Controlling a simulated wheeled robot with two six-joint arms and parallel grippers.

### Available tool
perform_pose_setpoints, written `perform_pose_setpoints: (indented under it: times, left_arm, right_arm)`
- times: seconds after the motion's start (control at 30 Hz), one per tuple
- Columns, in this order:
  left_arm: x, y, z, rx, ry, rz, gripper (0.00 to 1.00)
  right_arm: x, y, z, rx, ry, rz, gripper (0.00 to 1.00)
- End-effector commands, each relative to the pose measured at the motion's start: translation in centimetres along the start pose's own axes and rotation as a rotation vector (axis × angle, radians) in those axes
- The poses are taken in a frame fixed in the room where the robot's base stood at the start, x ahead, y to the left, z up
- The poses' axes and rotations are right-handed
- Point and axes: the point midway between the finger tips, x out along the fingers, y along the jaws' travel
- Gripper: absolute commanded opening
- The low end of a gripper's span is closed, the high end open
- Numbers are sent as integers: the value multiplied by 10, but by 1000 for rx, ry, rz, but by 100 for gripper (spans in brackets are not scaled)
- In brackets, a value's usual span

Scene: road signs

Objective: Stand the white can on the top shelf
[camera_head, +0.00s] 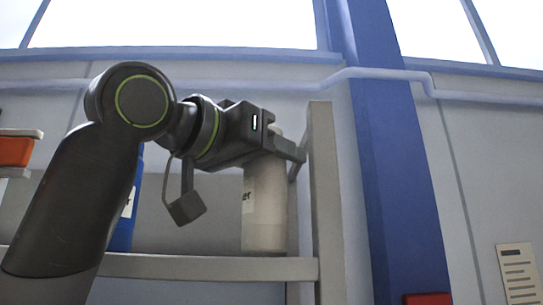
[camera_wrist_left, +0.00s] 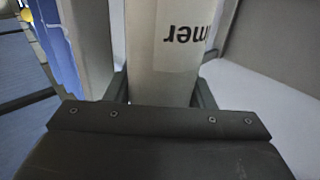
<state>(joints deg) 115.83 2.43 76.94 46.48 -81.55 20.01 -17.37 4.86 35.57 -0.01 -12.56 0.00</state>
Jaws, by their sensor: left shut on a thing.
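The white can (camera_head: 264,215) is upright, with a pale label and dark letters partly in view. My left gripper (camera_head: 285,150) is shut on it near its top. In the left wrist view the can (camera_wrist_left: 165,45) is between the two fingers of the gripper (camera_wrist_left: 162,88), and its lettering reads upside down. The shelf board (camera_head: 215,268) runs below the can. The can's base is at or just above the board; I cannot tell whether it touches. My right gripper is not in view.
A grey shelf post (camera_head: 324,200) stands close to the right of the can. A blue object (camera_head: 124,225) with a white label is on the shelf, partly behind my left arm. An orange-red item (camera_head: 15,151) is at the far left. A blue pillar (camera_head: 385,150) stands right of the shelf.

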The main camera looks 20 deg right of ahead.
Motion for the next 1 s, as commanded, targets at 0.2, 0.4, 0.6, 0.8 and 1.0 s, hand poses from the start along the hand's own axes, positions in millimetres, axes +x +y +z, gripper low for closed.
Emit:
perform_pose_setpoints:
  times: [0.2,0.4,0.6,0.8,1.0]
  left_arm:
    - [-1,0,2,0,3,0,13]
    - [-1,0,5,1,3,0,13]
    - [0,0,6,0,1,0,58]
    - [0,0,5,0,1,0,58]
    - [0,-1,3,0,1,0,58]
  right_arm:
    - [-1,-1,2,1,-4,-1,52]
    - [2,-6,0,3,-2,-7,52]
    - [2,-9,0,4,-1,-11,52]
    - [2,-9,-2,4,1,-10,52]
    - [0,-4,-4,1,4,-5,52]
